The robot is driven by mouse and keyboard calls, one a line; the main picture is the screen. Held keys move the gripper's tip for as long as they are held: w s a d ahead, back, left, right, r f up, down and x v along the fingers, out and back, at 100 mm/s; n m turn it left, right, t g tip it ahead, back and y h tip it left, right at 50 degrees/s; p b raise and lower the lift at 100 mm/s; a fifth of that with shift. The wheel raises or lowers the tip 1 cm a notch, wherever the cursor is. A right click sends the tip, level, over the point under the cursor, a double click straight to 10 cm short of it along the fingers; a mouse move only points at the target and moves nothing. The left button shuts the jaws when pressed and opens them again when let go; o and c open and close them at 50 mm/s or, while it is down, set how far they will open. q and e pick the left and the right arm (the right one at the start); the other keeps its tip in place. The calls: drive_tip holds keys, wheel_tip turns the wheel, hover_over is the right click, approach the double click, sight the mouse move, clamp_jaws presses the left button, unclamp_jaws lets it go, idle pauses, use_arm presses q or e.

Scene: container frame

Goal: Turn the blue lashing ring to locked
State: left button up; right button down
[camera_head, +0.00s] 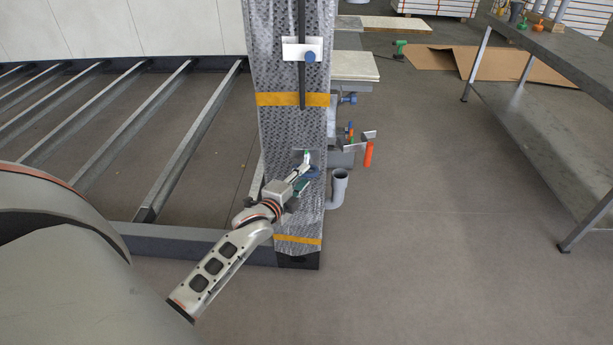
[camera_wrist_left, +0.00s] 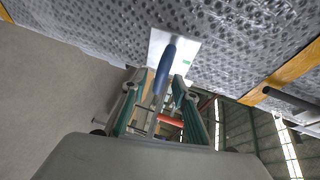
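The blue lashing ring (camera_wrist_left: 166,62) shows in the left wrist view as a long blue bar in front of a pale plate (camera_wrist_left: 188,50) with a small green mark. In the head view the blue part (camera_head: 313,173) is small and partly hidden by my gripper, on the lower part of the wrapped column. My left gripper (camera_head: 303,178) is at the ring. In the left wrist view its two green-sided fingers (camera_wrist_left: 160,82) are apart, one on each side of the blue bar's near end, with visible gaps. My right gripper is in neither view.
A second pale plate with a blue knob (camera_head: 309,57) sits higher on the column (camera_head: 280,125). A grey pipe (camera_head: 338,188) and an orange cylinder (camera_head: 368,154) stand just right of it. Metal frame bars (camera_head: 180,165) lie left; a workbench (camera_head: 560,60) stands right, with open floor between.

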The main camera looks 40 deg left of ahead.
use_arm(q)
drive_tip(key=shift+w+a+f, duration=0.1)
drive_tip(key=shift+w+f, duration=0.15)
drive_tip(key=shift+w, duration=0.45)
drive_tip(key=shift+w+r, duration=0.1)
drive_tip(key=shift+w, duration=0.1)
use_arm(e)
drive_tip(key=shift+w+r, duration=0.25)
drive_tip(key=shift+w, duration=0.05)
